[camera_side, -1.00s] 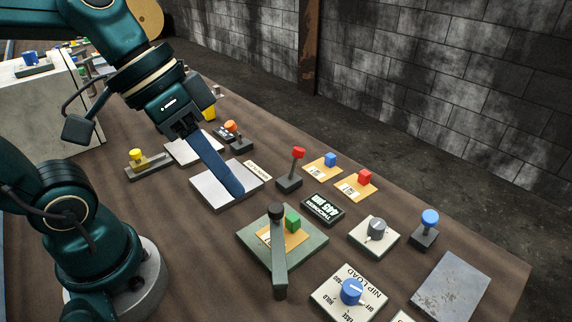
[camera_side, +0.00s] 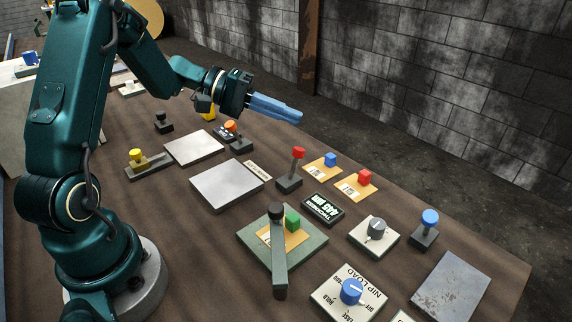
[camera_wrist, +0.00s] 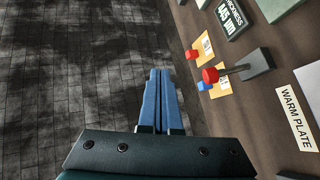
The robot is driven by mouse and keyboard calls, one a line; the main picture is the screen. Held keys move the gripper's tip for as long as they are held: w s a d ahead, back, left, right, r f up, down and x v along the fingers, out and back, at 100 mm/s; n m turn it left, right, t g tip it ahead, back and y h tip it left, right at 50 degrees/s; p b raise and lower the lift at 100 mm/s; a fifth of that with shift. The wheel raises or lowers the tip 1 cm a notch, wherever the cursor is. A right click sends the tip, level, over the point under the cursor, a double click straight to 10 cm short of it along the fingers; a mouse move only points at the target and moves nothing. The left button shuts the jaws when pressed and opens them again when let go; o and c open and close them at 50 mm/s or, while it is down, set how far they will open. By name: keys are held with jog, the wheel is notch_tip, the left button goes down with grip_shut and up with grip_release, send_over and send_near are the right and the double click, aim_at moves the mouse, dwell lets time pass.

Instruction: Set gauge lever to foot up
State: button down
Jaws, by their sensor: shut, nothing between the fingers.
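My gripper (camera_side: 298,117) has blue fingers that are shut and empty. It is raised above the table's far edge, pointing right towards the wall. In the wrist view the fingertips (camera_wrist: 159,72) lie side by side over the floor. A red-knobbed lever (camera_side: 298,155) stands on a dark base beside the "THICKNESS" display (camera_side: 323,210). It also shows in the wrist view (camera_wrist: 212,75), right of the fingers and apart from them. A green plate (camera_side: 257,238) carries a grey arm with a black knob (camera_side: 279,250), beside a green block (camera_side: 292,221). I cannot read which one is the gauge lever.
Blue (camera_side: 330,159) and red (camera_side: 365,176) blocks sit on orange cards. A grey knob (camera_side: 376,228), a blue-topped lever (camera_side: 429,222) and the "NIP LOAD" dial (camera_side: 351,290) stand at the right. The metal plate (camera_side: 226,185) beside the "WARM PLATE" label (camera_wrist: 297,118) is bare.

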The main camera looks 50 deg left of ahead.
aim_at(294, 163)
jog(key=a+f+n, duration=0.1)
jog(key=a+f, duration=0.1)
jog(key=a+f+n+t+y, duration=0.1)
jog(key=a+f+n, duration=0.1)
jog(key=a+f, duration=0.1)
jog(key=a+f+n+t, duration=0.1)
jog(key=a+f+n, duration=0.1)
jog(key=shift+s+a+f+y, duration=0.3)
jog(key=shift+s+a+f, duration=0.05)
jog(key=shift+s+f, duration=0.05)
jog(key=shift+s+a+f, duration=0.1)
jog(key=shift+a, duration=0.15)
jog(key=x, duration=1)
jog(key=shift+s+d+r, duration=0.15)
jog(key=shift+s+r, duration=0.1)
jog(key=shift+s, duration=0.35)
jog(key=shift+s+d+r, duration=0.15)
jog(key=shift+s+r, duration=0.15)
jog(key=shift+s, duration=0.25)
jog(key=shift+s+d+r, duration=0.15)
jog(key=shift+s+r, duration=0.1)
jog(key=shift+s, duration=0.35)
jog(key=shift+t, duration=0.3)
